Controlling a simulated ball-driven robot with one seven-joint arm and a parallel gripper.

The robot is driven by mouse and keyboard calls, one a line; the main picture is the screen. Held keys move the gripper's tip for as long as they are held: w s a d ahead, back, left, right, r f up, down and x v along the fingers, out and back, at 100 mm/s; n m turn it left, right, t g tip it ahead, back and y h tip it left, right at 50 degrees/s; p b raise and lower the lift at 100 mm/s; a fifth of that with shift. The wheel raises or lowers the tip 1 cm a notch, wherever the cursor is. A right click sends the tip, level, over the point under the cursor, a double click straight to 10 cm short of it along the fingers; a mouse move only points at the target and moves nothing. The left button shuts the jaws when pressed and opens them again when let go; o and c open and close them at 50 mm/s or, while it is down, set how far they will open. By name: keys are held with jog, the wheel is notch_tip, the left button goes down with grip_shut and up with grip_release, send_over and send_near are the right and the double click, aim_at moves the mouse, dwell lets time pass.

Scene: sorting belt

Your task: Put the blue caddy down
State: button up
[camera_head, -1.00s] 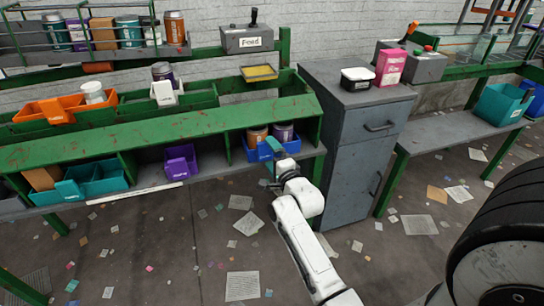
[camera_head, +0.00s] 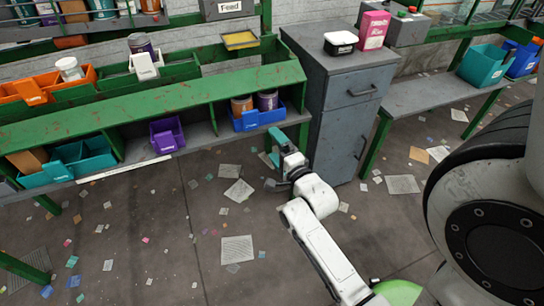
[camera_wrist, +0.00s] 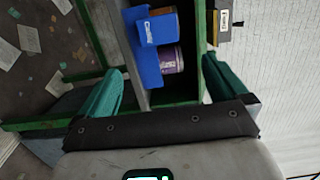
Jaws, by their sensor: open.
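The blue caddy (camera_head: 257,118) stands on the lower shelf of the green bench, at its right end. It holds a brown-orange can (camera_head: 241,105) and a purple can (camera_head: 268,100). In the wrist view the blue caddy (camera_wrist: 149,68) lies ahead of the fingers, apart from them. My gripper (camera_head: 280,152) is open and empty, below and to the right of the caddy, in front of the shelf edge. Its teal fingers (camera_wrist: 160,88) are spread wide in the wrist view.
A purple bin (camera_head: 176,134) and teal bins (camera_head: 85,160) stand further left on the same shelf. A grey cabinet (camera_head: 340,110) rises just right of the gripper. The floor in front is open, with scattered papers.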

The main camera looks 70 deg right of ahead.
jog(key=w+a+f+n+g+y, duration=0.2)
jog(key=a+f+n+y, duration=0.2)
jog(key=a+n, duration=0.25)
jog(key=w+a+f+n+g+y, duration=0.1)
jog(key=a+f+n+g+y, duration=0.1)
jog(key=a+f+n+y, duration=0.35)
jog(key=s+a+n+g+y, duration=0.2)
jog(key=s+a+n+g, duration=0.6)
jog(key=s+a+n, duration=0.3)
jog(key=a+n, duration=0.3)
jog(key=a, duration=0.1)
jog(key=shift+s+a+r, duration=0.2)
jog(key=shift+s+r, duration=0.1)
